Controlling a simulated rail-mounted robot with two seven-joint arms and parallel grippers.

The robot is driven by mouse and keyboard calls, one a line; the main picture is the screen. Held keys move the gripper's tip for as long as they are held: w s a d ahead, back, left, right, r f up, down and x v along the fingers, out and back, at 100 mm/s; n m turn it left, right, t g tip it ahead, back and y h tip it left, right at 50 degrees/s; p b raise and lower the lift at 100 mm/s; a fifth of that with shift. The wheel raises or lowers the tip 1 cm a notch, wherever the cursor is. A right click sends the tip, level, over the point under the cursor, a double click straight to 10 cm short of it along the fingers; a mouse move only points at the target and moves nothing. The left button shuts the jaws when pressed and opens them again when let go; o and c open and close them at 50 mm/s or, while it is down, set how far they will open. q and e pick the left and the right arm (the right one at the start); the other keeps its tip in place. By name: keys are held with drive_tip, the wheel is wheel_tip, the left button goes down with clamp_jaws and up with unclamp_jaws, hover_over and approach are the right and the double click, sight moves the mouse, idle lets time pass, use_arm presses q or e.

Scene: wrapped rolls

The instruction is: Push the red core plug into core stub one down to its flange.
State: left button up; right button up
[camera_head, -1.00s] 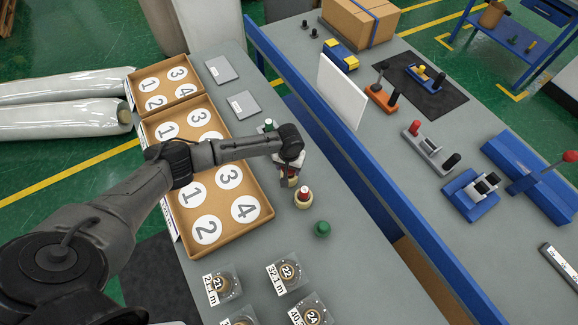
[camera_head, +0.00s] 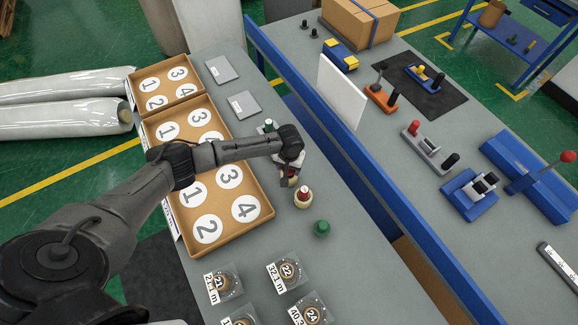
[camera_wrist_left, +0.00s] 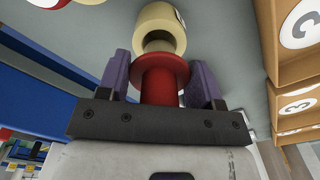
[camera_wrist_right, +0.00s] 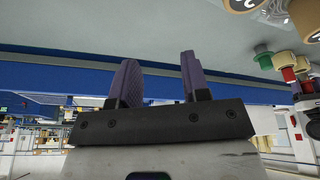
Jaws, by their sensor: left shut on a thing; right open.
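The red core plug (camera_wrist_left: 162,80) is between the two purple fingers of my left gripper (camera_wrist_left: 164,82) in the left wrist view, its wide flange facing a cream core stub (camera_wrist_left: 165,22). The stub has a dark open bore and a partly visible label. A tan piece shows between flange and bore; I cannot tell how far it enters. In the head view my left gripper (camera_head: 288,176) hangs over the table and largely hides this plug and stub. My right gripper (camera_wrist_right: 157,82) is open and empty in the right wrist view, away from the stubs.
Close in front stands another cream stub with a red top (camera_head: 303,198), then a green plug (camera_head: 322,228). Cartons with numbered circles (camera_head: 262,207) lie left of my gripper. Numbered clear packs (camera_head: 287,275) lie at the near end. A blue-edged bench (camera_head: 365,165) is on the right.

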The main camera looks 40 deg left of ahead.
sight(289, 171)
use_arm(q)
drive_tip(key=shift+r+p, duration=0.1)
drive_tip(key=shift+p, duration=0.25)
idle(0.3)
drive_tip(key=shift+p, duration=0.45)
idle(0.3)
drive_tip(key=shift+f, duration=0.45)
idle(0.3)
drive_tip(key=shift+f+b, duration=0.95)
drive_tip(key=shift+f, duration=0.45)
drive_tip(key=o, duration=1)
drive_tip(key=shift+r, duration=0.15)
